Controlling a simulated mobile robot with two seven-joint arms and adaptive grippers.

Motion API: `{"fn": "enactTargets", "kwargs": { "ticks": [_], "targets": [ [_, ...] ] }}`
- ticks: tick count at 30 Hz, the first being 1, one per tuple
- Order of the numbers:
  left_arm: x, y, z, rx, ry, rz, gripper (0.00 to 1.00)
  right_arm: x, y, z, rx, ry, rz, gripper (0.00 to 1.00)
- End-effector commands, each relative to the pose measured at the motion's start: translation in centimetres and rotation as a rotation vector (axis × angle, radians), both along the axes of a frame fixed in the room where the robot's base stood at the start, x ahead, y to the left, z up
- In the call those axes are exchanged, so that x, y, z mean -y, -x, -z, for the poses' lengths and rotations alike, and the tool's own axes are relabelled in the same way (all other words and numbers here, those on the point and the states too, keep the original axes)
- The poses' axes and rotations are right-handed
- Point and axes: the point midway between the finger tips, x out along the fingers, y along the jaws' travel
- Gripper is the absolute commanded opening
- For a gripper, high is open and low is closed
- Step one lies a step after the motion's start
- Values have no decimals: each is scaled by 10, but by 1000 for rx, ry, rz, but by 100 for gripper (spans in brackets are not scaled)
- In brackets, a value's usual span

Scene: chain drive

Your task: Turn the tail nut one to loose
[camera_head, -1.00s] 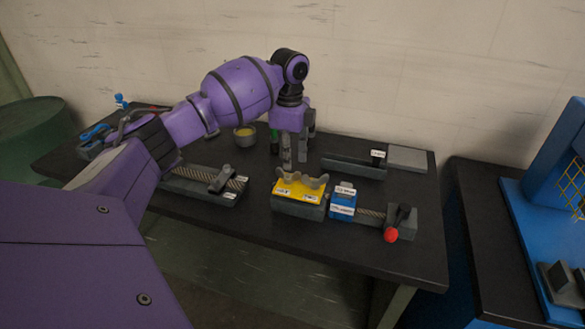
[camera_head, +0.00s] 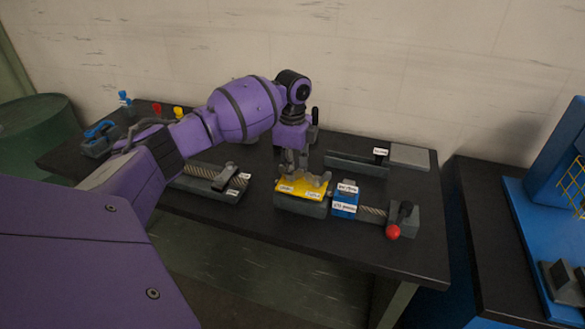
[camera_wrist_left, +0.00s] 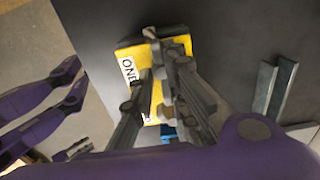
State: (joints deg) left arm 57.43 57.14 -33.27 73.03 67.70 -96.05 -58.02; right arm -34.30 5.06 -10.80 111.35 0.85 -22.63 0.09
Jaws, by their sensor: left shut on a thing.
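A yellow-topped block (camera_head: 302,189) stands on the dark bench, with grey raised parts on top and white labels on its front edge. In the wrist view, the yellow top (camera_wrist_left: 126,49) carries a label reading "ONE" (camera_wrist_left: 129,70). My left gripper (camera_head: 290,163) points down over the left and middle part of this block. In the wrist view, my left gripper's fingers (camera_wrist_left: 163,76) are closed around a grey part beside that label, apparently tail nut one. The fingers hide most of it, so its turn angle cannot be told.
A blue labelled block (camera_head: 344,200) and a threaded rod with a red knob (camera_head: 393,232) stand right of the yellow block. A grey clamp fixture (camera_head: 213,183) stands left. The bench's front right is clear.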

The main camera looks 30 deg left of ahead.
Motion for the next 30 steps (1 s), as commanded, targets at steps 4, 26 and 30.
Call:
{"fn": "enactTargets", "kwargs": {
  "ticks": [4,26,30],
  "targets": [
    [0,-3,-3,11,0,0,0,0,2,0,-3,0,1,39],
    [-1,-8,-11,26,5,-358,0,-4,-12,-20,28,-5,-9,39],
    [-2,-9,-9,25,4,-491,0,-6,-12,-19,24,-8,-14,39]
  ]
}}
